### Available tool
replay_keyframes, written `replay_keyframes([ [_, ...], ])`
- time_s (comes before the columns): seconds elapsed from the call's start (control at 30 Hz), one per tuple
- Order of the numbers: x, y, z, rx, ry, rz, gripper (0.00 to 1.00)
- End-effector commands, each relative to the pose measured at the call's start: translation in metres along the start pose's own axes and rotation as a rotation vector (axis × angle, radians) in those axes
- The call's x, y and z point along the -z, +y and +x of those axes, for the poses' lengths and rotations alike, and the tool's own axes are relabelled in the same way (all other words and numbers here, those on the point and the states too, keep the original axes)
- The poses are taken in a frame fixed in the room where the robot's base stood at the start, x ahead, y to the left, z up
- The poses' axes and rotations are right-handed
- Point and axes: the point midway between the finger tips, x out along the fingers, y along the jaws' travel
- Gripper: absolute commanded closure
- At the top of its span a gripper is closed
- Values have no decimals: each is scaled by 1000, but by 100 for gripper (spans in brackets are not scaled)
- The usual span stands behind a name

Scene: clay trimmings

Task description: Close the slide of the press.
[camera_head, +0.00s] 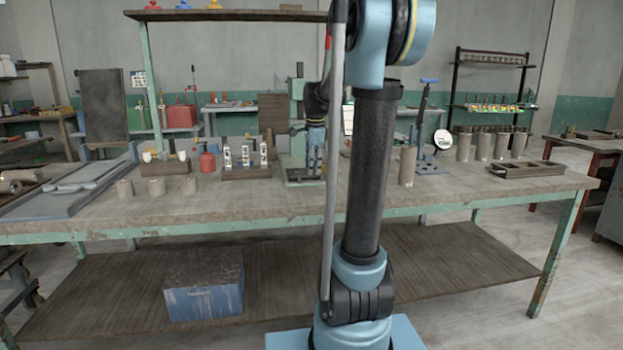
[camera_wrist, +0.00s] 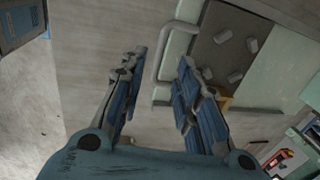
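The green press (camera_head: 297,92) stands upright at the middle of the workbench, partly hidden behind my arm. My gripper (camera_head: 313,172) hangs pointing down in front of it, just above its base. In the wrist view, my gripper (camera_wrist: 162,62) is open, its two blue-padded fingers apart with nothing held. A pale grey curved bar (camera_wrist: 157,66) shows between and beyond the fingertips, beside a pale green frame (camera_wrist: 180,42). I cannot tell whether a finger touches the bar. The frame borders a dark surface (camera_wrist: 220,65) with several small grey lumps. The slide's position is unclear.
The workbench (camera_head: 260,205) holds a rack of small bottles (camera_head: 246,172) and a red bottle (camera_head: 207,160) left of the press. A clay cylinder (camera_head: 407,166) and a blue stand (camera_head: 428,165) are to the right.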

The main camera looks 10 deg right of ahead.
Motion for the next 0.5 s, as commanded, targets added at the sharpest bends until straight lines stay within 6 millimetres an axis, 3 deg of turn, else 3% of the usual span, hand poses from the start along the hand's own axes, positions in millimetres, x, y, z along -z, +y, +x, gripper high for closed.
replay_keyframes([
  [0.2, 0, 0, 30, 0, 0, 0, 70],
  [0.5, 0, 0, 47, 0, 0, 1, 70],
])
